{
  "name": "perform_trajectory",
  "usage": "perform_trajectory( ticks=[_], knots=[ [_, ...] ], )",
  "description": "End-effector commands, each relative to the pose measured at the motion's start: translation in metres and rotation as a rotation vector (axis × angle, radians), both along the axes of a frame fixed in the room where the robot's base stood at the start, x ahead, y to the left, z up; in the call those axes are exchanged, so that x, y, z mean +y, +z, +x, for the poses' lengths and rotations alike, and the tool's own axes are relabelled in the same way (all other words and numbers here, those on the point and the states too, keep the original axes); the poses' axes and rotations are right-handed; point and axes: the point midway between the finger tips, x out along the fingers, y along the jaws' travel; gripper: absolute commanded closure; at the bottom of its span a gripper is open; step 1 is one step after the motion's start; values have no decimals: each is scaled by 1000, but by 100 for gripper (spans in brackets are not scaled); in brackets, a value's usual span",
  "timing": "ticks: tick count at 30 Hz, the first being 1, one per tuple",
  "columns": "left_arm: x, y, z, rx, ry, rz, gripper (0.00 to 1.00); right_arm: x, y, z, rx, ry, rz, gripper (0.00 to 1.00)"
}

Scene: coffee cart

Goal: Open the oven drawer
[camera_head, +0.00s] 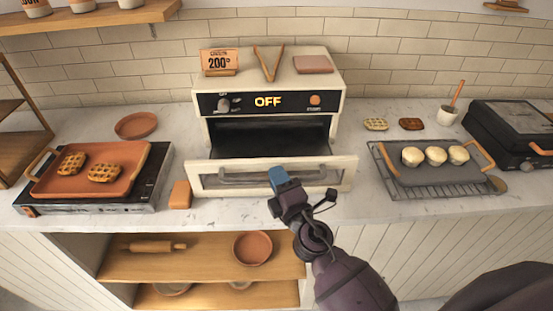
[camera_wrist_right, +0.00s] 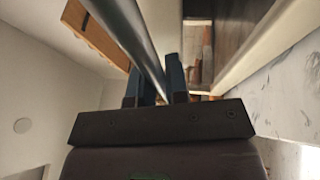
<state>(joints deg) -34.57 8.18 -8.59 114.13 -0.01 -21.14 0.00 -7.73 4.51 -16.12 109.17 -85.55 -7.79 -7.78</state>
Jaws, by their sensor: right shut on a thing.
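The white oven (camera_head: 268,104) stands against the tiled wall with "OFF" on its display. Its drawer front (camera_head: 322,176) is pulled out toward me, and the dark interior (camera_head: 268,135) shows behind it. A grey bar handle (camera_head: 240,179) runs along the drawer front. My right gripper (camera_head: 279,174) is at the middle of the drawer front, shut on the handle. In the right wrist view the handle bar (camera_wrist_right: 128,35) passes between the blue fingers (camera_wrist_right: 158,85). My left gripper is not in view.
A pan with waffles (camera_head: 95,169) sits on a burner at left. A small orange block (camera_head: 180,195) lies left of the drawer. A tray with three buns (camera_head: 430,172) on a rack is at right. Open shelves (camera_head: 200,265) are below the counter.

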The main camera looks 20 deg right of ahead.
Motion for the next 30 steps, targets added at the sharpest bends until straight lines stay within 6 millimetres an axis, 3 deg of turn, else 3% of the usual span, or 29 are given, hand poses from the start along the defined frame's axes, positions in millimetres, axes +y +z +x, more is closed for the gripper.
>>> perform_trajectory(
  ticks=[7,20,21,24,25,30],
  knots=[
    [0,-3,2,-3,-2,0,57,7,-1,-25,0,0,0,100],
    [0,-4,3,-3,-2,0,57,8,0,-28,0,1,-1,100],
    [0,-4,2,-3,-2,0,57,8,0,-28,0,1,-2,79],
    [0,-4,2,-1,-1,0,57,8,0,-28,0,0,-1,64],
    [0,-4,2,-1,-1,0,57,8,0,-28,0,1,-1,60],
    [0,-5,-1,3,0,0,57,8,0,-27,0,0,-1,60]
  ],
)
